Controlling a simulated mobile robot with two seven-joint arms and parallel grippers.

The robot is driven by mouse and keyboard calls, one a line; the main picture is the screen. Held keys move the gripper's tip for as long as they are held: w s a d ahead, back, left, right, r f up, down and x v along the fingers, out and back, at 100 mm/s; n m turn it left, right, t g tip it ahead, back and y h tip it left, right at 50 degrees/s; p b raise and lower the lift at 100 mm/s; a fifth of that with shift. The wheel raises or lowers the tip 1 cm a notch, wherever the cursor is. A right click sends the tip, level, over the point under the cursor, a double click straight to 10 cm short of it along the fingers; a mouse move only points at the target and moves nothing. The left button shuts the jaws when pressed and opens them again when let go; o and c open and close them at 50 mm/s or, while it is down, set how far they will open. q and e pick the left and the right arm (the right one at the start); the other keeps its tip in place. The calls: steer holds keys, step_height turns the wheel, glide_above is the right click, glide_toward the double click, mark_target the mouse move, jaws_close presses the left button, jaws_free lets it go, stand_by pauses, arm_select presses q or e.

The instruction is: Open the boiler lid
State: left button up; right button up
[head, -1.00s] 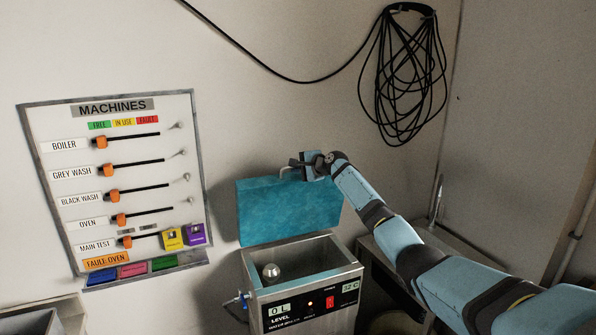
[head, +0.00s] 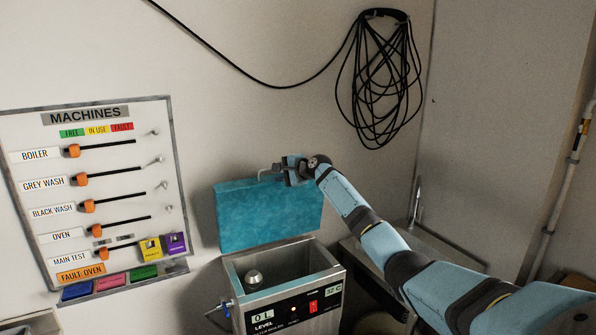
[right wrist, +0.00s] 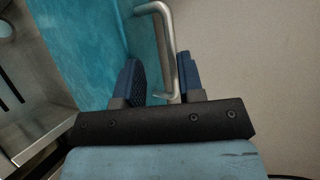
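The boiler (head: 290,322) is a metal box with an open top, a "0 L" display and a red switch. A grey round knob or float (head: 253,278) shows inside it. Its teal lid (head: 268,215) stands upright against the wall behind the opening. A bent metal handle (head: 264,172) is at the lid's top edge; it also shows in the right wrist view (right wrist: 168,50). My right gripper (head: 290,170) is at this handle. In the wrist view its fingers (right wrist: 160,78) are apart on either side of the handle, with a gap on the left. My left gripper is out of view.
A machines board (head: 95,190) with orange sliders hangs on the left wall. A black cable coil (head: 380,80) hangs above right. A metal counter (head: 425,240) with a tap stands right of the boiler, behind my right arm.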

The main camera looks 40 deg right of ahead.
steer(key=b+v, duration=0.2)
steer(key=v, duration=1)
steer(key=shift+r, duration=0.25)
